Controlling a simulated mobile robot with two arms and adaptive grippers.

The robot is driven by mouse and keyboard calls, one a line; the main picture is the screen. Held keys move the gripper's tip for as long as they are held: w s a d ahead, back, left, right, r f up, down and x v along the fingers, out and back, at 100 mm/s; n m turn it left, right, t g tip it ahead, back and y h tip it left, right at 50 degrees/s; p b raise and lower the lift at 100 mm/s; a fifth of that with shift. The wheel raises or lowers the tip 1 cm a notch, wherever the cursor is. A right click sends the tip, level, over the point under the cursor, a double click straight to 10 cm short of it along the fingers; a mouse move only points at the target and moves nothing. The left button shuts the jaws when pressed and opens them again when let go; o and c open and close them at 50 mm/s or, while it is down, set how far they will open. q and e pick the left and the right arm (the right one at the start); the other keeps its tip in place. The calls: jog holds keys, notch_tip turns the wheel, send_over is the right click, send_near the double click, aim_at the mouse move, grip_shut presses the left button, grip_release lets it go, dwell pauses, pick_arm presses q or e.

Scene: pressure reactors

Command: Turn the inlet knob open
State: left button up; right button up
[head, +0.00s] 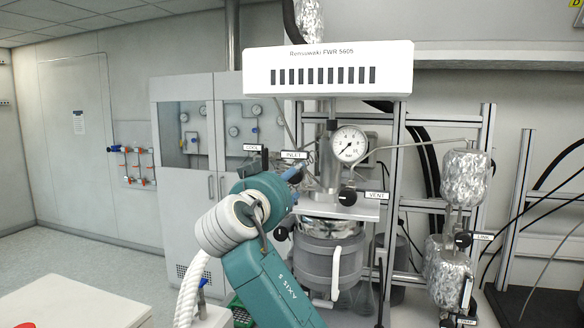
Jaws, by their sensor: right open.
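The INLET label (294,155) shows on the reactor below the white box. My right gripper (270,165) is at the far end of the teal arm, just left of and below the INLET label. It is open, mostly hidden behind my own wrist, and only dark parts of it show. Whether it touches the knob cannot be seen. The reactor vessel (338,262) stands below, partly behind my arm. My left gripper is out of view.
A pressure gauge (349,144) and a black vent knob (347,197) by the VENT label (376,195) are right of my gripper. The COOL label (252,147) is to the left. Foil-wrapped cylinders (466,178) stand at the right. A white table (70,300) is at lower left.

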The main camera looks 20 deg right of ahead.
aim_at(292, 178)
jog(key=p+x, duration=0.1)
jog(key=x, duration=0.2)
jog(key=shift+w+d+p, duration=0.25)
jog(key=shift+w+p, duration=0.05)
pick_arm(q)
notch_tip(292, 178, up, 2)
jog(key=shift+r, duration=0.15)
pick_arm(e)
jog(key=c, duration=1.2)
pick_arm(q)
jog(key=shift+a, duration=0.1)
pick_arm(e)
jog(key=shift+o, duration=0.2)
